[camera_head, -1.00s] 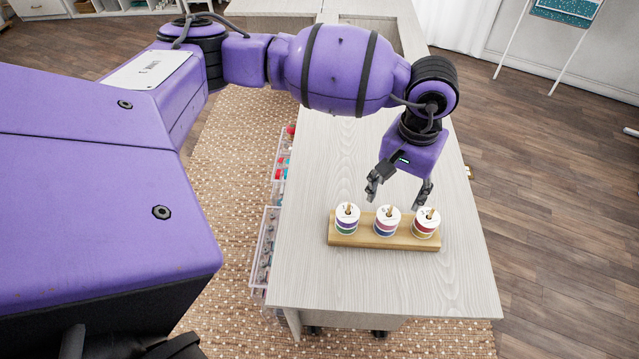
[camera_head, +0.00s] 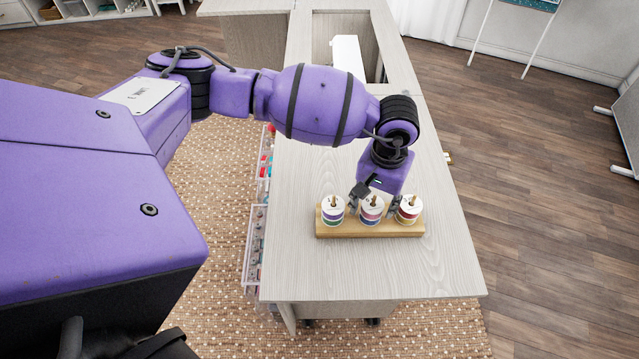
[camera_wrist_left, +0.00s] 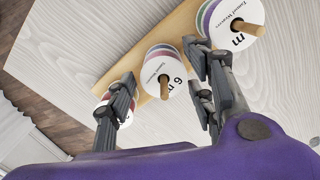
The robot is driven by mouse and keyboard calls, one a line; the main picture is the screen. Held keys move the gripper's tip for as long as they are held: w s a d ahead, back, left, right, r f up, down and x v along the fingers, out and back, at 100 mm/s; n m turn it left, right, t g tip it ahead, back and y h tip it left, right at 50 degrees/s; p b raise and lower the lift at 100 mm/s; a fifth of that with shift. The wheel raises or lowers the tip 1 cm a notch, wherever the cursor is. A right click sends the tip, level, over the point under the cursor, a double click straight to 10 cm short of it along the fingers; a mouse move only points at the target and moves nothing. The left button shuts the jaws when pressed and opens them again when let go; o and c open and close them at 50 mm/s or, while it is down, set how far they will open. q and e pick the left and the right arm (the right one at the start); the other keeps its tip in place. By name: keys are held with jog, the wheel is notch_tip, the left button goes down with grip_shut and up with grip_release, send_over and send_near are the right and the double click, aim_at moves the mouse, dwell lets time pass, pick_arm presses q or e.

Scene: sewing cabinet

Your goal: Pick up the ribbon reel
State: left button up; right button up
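Three ribbon reels with white tops stand on wooden pegs in a row on a light wooden stand (camera_head: 330,233). The middle reel (camera_head: 371,217) has red and blue bands; it also shows in the wrist view (camera_wrist_left: 163,66). My left gripper (camera_head: 376,203) is open, pointing down, with one finger on each side of the middle reel; contact cannot be told. The left reel (camera_head: 332,214), with green and purple bands, is just outside one finger. The right reel (camera_head: 408,211), with red and yellow bands, is partly hidden by the other finger in the wrist view. My right gripper is not in view.
The stand sits on a pale wood cabinet top (camera_head: 360,272), clear in front of it and to its right. Clear drawers (camera_head: 255,245) with coloured items stick out on the cabinet's left side. An opening with a white piece (camera_head: 347,55) lies at the back.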

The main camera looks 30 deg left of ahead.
pick_arm(q)
jog(key=shift+w+r, duration=0.1)
jog(key=c, duration=0.6)
jog(key=shift+c, duration=0.2)
notch_tip(320, 180, up, 10)
jog(key=shift+b, duration=0.35)
